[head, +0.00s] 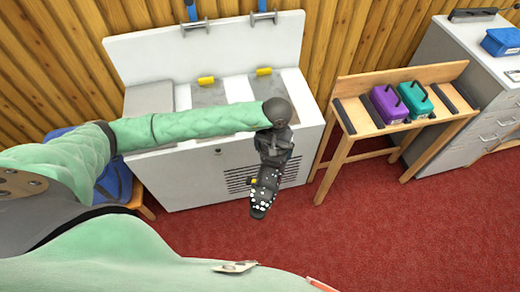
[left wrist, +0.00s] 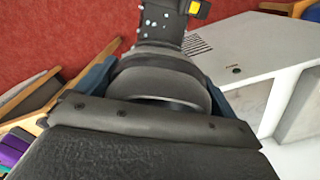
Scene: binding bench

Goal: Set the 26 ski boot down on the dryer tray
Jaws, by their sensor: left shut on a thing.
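A dark ski boot (head: 265,190) with white dots and a small yellow tab hangs below my left gripper (head: 272,135), in front of the white dryer (head: 215,165). No size number is readable on it. In the left wrist view, the blue-grey fingers of my left gripper (left wrist: 157,88) are shut on either side of the boot's rounded grey part (left wrist: 165,85); its dotted part (left wrist: 160,22) points away. The dryer's lid is raised. Its grey tray areas (head: 208,95) carry yellow tabs, and my left arm hides part of them. My right gripper is not in view.
A wooden bench (head: 400,135) right of the dryer holds a purple box (head: 388,104) and a teal box (head: 415,101). A grey drawer cabinet (head: 480,100) with a blue item (head: 502,41) stands beyond. Red carpet (head: 390,235) is clear in front.

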